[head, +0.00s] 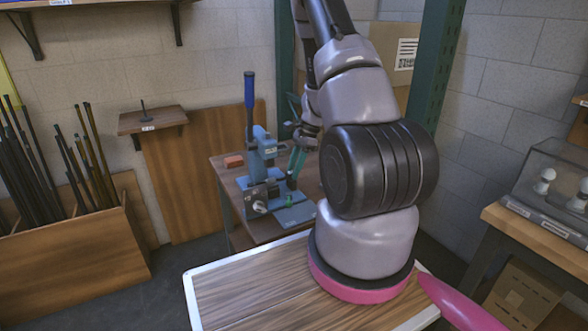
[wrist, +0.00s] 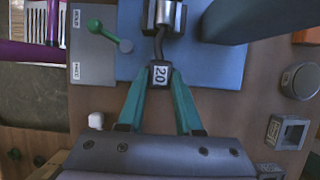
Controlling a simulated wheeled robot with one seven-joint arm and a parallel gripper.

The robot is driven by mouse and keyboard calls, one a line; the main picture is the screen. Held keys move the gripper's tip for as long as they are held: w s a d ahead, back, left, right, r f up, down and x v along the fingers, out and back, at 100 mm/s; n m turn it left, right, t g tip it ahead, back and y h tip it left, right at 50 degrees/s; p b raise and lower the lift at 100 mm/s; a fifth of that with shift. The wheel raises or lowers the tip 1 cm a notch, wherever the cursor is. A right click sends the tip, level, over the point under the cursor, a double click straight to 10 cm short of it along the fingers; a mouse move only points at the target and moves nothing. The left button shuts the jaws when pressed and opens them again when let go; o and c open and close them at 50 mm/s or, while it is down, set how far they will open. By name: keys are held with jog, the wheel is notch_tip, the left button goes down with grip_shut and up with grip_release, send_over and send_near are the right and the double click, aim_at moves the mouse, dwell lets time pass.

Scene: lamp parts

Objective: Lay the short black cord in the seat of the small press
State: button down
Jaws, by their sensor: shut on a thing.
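The small blue press (head: 264,150) with its dark blue lever stands on a small side table. My gripper (head: 293,178) is beside the press, low over its base. In the wrist view, my gripper's teal fingers (wrist: 160,80) are shut on a black block marked "20" (wrist: 160,74), which appears to be an end of the short black cord (wrist: 158,45). The cord bends up from the block toward a metal cylinder (wrist: 163,16) over the blue base plate (wrist: 135,65). I cannot tell whether the cord touches the cylinder or lies in the seat.
A grey labelled plate (wrist: 88,50) with a green-handled piece (wrist: 95,26) lies left of the base. A round grey part (wrist: 300,82), a square metal block (wrist: 288,132) and a small white piece (wrist: 96,120) are nearby. A reddish block (head: 234,161) is left of the press.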

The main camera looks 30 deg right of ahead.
jog(key=shift+f, duration=0.1)
jog(key=c, duration=0.5)
grip_release()
jog(key=v, duration=1)
jog(key=shift+d+r, duration=0.25)
jog(key=shift+r, duration=0.1)
